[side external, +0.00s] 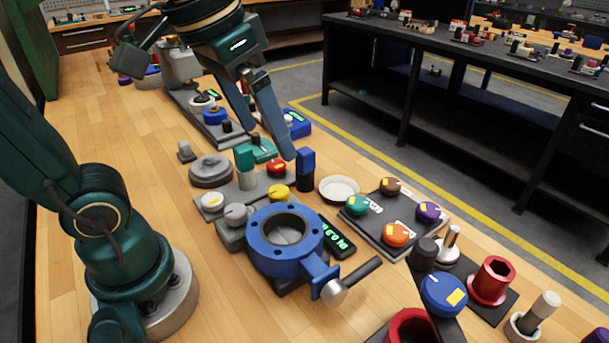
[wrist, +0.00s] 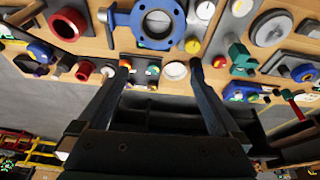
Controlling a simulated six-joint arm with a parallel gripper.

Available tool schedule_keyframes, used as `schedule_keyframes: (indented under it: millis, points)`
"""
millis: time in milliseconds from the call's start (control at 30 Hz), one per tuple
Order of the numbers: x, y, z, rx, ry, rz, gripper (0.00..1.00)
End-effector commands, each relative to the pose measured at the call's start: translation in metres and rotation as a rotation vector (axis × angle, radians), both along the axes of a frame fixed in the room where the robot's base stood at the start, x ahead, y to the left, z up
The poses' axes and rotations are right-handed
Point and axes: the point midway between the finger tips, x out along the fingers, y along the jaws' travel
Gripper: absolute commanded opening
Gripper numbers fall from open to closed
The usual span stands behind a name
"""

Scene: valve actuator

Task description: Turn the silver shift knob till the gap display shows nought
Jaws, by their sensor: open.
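The blue valve body (side external: 285,240), a flanged ring, stands on the wooden bench; it also shows at the top of the wrist view (wrist: 155,22). A silver-grey knob (side external: 237,214) sits beside its left edge and also shows in the wrist view (wrist: 205,10). A black display (side external: 337,238) with green digits lies at the valve's right; I cannot read the digits surely. A bar handle with a silver end (side external: 334,292) sticks out at the front. My gripper (side external: 272,148) is open and empty above the bench, behind the valve and apart from the knob.
Yellow (side external: 278,193), red (side external: 277,168) and white (side external: 212,201) knobs sit near the silver one. Upright teal (side external: 245,160) and blue (side external: 306,160) blocks stand below my gripper. A white dish (side external: 339,188) and a plate of coloured knobs (side external: 415,237) lie right.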

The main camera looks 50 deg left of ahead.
Motion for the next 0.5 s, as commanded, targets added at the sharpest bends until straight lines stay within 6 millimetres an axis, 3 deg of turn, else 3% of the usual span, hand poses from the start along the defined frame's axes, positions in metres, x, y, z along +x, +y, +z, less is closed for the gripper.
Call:
schedule_keyframes:
  millis: [200,400,433,500]
  points:
    - [-0.034,0.003,-0.036,0.007,-0.102,-0.005,1.0]
    - [-0.044,0.004,-0.066,0.013,-0.132,-0.015,1.0]
    - [-0.044,0.003,-0.07,0.014,-0.129,-0.017,0.96]
    - [-0.042,0.003,-0.073,0.012,-0.137,-0.014,0.79]
